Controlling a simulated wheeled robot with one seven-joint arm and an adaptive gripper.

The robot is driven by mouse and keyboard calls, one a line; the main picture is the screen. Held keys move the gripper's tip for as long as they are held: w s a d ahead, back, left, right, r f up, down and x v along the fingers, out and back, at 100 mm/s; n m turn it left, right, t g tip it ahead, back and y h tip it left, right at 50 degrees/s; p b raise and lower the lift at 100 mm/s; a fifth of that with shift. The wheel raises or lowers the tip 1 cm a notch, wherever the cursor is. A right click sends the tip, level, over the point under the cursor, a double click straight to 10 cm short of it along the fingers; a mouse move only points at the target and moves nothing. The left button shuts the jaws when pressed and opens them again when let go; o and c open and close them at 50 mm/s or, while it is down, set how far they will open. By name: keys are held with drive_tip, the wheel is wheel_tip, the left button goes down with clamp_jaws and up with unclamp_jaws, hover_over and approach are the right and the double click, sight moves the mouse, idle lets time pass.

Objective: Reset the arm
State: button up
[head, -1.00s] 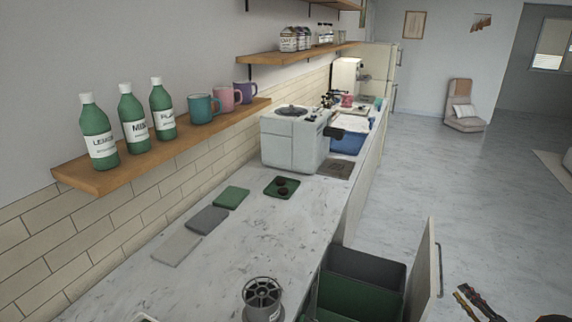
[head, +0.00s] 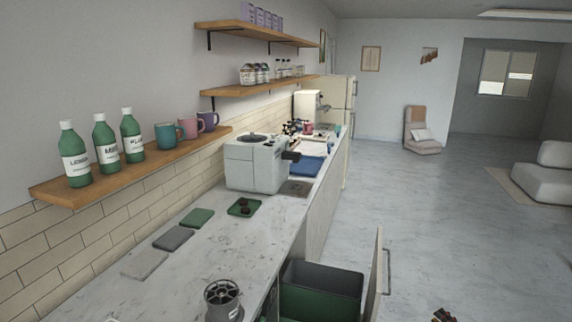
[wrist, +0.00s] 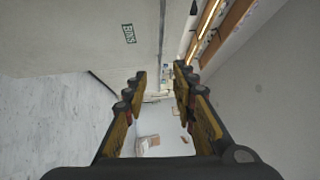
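My gripper (wrist: 158,84) shows in the wrist view with its two fingers spread apart and nothing between them. In the head view only a small dark tip of my arm or gripper (head: 443,315) shows at the bottom edge, right of the counter; the rest is out of frame. The gripper is clear of the counter and touches nothing that I can see.
A marble counter (head: 185,275) runs along the left wall, with a grey machine (head: 254,165) and a dark round fixture (head: 222,300). A bin drawer (head: 320,290) stands pulled out, its front panel (head: 375,275) jutting into the aisle.

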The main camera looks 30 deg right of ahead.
drive_tip(key=s+d+f+n+g+h, duration=0.1)
drive_tip(key=s+d+f+g+h, duration=0.3)
drive_tip(key=f, duration=0.3)
drive_tip(key=s+d+f+g+h, duration=0.1)
drive_tip(key=s+d+f+g, duration=0.4)
drive_tip(key=f, duration=0.3)
drive_tip(key=w+a+r+n+g+y, duration=0.1)
drive_tip(key=w+a+r+n+g, duration=0.2)
drive_tip(key=a+r, duration=0.7)
drive_tip(key=w+a+r+n+g+y, duration=0.2)
drive_tip(key=a+r+n+g, duration=0.15)
drive_tip(key=a+r, duration=0.65)
drive_tip(key=w+a+r+n+g+y, duration=0.1)
drive_tip(key=w+a+r+n+g, duration=0.2)
drive_tip(key=a+r, duration=0.7)
drive_tip(key=a+r+n+t+y, duration=0.1)
drive_tip(key=a+r+n, duration=0.2)
drive_tip(key=a, duration=1.2)
drive_tip(key=a+r+n+t+y, duration=0.1)
drive_tip(key=a+r+n+t, duration=0.1)
drive_tip(key=a+r, duration=0.7)
drive_tip(key=a+r+n+t+y, duration=0.1)
drive_tip(key=a+r+n, duration=0.3)
drive_tip(key=a, duration=1.7)
wheel_tip(320, 180, up, 2)
drive_tip(key=shift+s+a+r+t, duration=0.2)
drive_tip(key=shift+a+t, duration=0.2)
drive_tip(key=shift+t, duration=0.25)
